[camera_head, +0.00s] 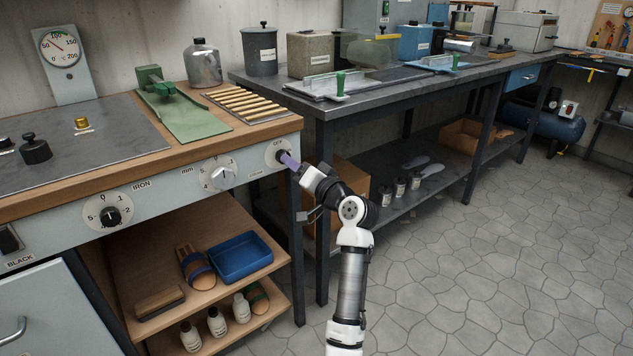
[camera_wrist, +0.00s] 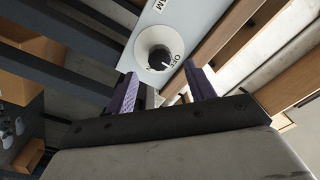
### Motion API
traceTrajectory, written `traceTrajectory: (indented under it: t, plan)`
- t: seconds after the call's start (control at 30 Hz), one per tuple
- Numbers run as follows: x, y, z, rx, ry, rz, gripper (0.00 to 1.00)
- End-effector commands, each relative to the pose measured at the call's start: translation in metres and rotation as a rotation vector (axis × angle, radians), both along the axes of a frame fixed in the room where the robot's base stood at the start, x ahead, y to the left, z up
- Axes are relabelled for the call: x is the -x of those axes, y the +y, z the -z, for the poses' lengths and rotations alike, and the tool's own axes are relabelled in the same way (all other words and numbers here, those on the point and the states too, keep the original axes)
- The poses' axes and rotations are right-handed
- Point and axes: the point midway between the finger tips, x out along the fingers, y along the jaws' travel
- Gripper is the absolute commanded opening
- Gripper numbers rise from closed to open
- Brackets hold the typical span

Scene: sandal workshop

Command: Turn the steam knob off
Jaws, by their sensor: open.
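The steam knob (camera_wrist: 158,59) is a black knob on a round white dial (camera_wrist: 146,40) with OFF printed on it. It sits on the grey front panel, whose label shows only a final M in the wrist view. In the head view its dial (camera_head: 274,151) is at the panel's right end, partly hidden by my gripper (camera_head: 288,160). My gripper's purple fingers (camera_wrist: 161,80) are open and empty, one on each side of the knob in the wrist view. They look close in front of it; I see no contact. The knob's exact pointer position is hard to read.
A shelf below holds a blue tray (camera_head: 240,257), sandals and bottles. A dark workbench (camera_head: 345,107) stands right; the tiled floor is clear.

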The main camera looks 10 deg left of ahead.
Motion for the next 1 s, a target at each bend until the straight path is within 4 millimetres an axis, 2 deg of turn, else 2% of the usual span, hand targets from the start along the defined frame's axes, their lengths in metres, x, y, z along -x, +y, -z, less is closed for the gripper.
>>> traceTrajectory:
  t: [0.03, 0.2, 0.43, 0.9, 1.0]
  plan:
    - [0.008, -0.012, 0.002, 0.001, 0.000, 0.004, 0.54]
    - [0.032, -0.042, 0.004, 0.002, 0.000, 0.003, 0.54]
    - [0.053, -0.069, 0.005, 0.000, 0.001, 0.002, 0.54]
    - [0.059, -0.075, 0.005, 0.001, 0.001, 0.000, 0.54]
    - [0.062, -0.060, -0.010, 0.010, -0.041, 0.010, 0.54]
